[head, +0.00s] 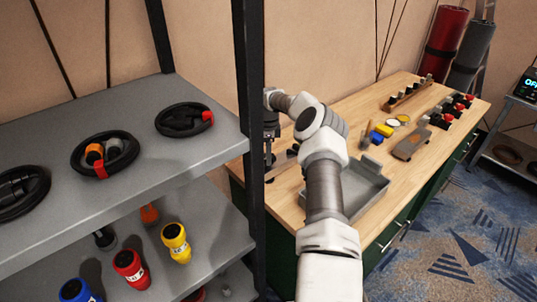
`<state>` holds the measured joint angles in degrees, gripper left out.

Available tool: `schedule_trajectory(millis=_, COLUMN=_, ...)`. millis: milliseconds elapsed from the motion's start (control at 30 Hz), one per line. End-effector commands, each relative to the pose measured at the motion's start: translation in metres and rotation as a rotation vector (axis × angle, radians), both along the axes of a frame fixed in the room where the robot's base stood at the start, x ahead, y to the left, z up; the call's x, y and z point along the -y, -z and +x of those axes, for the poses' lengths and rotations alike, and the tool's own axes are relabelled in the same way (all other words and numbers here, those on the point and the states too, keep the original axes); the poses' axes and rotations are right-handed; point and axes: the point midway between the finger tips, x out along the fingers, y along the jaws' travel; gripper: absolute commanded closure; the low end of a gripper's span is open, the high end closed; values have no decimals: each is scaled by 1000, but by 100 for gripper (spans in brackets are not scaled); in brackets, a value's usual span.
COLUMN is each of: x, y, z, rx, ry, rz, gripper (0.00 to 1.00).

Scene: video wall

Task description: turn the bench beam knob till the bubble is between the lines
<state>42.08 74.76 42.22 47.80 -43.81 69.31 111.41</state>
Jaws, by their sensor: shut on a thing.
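My gripper (269,158) points down at the left end of the wooden bench (300,212), just right of the dark shelf post. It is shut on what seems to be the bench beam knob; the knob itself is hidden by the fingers. A narrow grey beam (284,165) shows beside the fingertips, low over the bench top. The post hides what lies to its left. I cannot make out the bubble or its lines at this size.
A grey tray (371,191) lies on the bench beside my forearm.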

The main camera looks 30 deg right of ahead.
Motion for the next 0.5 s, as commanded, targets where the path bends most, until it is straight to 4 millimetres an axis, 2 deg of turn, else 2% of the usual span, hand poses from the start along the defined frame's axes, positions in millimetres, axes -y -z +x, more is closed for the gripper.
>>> schedule_trajectory(millis=267, x=0, y=1, z=1, rx=2, ry=-161, rz=-5, gripper=90)
schedule_trajectory(millis=500, x=1, y=1, z=1, rx=4, ry=-380, rz=-6, gripper=90)
